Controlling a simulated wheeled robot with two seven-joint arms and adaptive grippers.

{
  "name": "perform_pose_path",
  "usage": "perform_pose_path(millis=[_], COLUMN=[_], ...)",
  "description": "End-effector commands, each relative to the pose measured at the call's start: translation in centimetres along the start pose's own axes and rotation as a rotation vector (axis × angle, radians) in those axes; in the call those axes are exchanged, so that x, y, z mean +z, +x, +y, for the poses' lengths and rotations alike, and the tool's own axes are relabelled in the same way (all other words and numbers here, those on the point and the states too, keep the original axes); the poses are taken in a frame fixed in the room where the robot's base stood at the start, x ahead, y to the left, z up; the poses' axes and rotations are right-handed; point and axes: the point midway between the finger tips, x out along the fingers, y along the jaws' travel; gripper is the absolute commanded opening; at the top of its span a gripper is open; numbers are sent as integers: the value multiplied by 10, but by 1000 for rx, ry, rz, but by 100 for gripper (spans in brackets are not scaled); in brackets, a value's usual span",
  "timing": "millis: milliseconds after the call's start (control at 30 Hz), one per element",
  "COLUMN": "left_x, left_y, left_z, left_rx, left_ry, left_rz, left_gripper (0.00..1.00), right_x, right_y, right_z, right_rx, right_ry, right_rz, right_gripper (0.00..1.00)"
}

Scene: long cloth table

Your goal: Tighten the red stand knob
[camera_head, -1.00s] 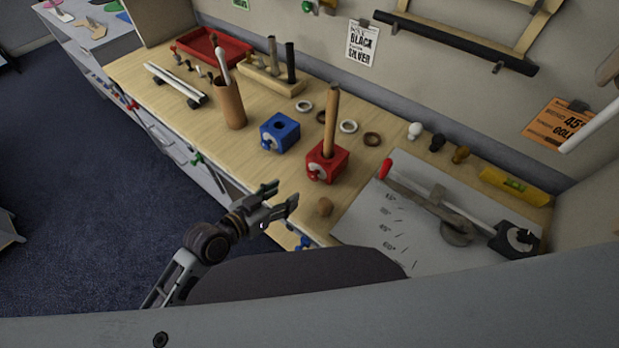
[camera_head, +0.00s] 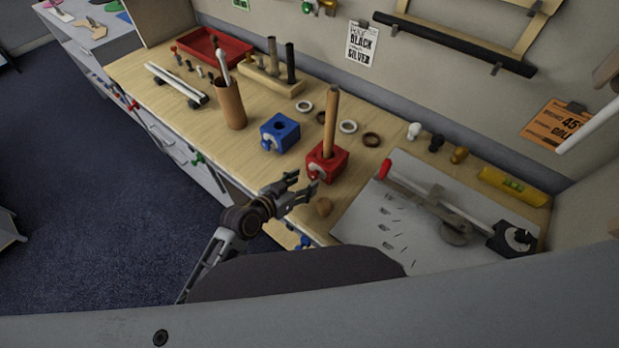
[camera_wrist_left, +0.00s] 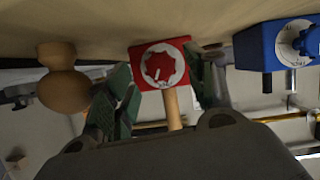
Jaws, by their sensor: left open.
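The red stand (camera_head: 328,166) is a red block on the wooden bench, with a wooden rod (camera_head: 331,120) upright in it. In the left wrist view the red stand (camera_wrist_left: 144,57) shows its front, with a red lobed knob (camera_wrist_left: 157,67) on a pale marked dial. My left gripper (camera_head: 303,186) is open and empty, just in front of the stand's knob side. In the left wrist view its fingers (camera_wrist_left: 165,92) lie either side of the knob, apparently short of it. My right gripper is in neither view.
A blue stand (camera_head: 281,133) is left of the red one. A round wooden knob-like piece (camera_head: 323,207) sits close by my gripper at the bench edge. A grey board with a red-handled arm (camera_head: 400,222) lies to the right. Several rings lie behind.

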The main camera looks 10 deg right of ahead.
Motion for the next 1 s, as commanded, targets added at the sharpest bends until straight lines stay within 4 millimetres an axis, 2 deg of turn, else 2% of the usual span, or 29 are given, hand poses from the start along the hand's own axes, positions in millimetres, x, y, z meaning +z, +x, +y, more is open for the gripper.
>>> perform_pose_path(millis=[200, 400, 833, 1000], left_x=[-1, -1, 0, 0], left_y=[21, 33, 37, 37], left_z=[0, 1, 1, 0], left_rx=[0, 1, 1, 1], left_ry=[-1, 0, 1, 1], left_rz=[2, 2, 1, 1], left_gripper=[55, 55, 55, 34], right_x=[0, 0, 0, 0], right_y=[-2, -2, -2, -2], right_z=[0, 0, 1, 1], right_rx=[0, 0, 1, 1], right_ry=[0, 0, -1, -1], right_rz=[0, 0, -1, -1], right_gripper=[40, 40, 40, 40])
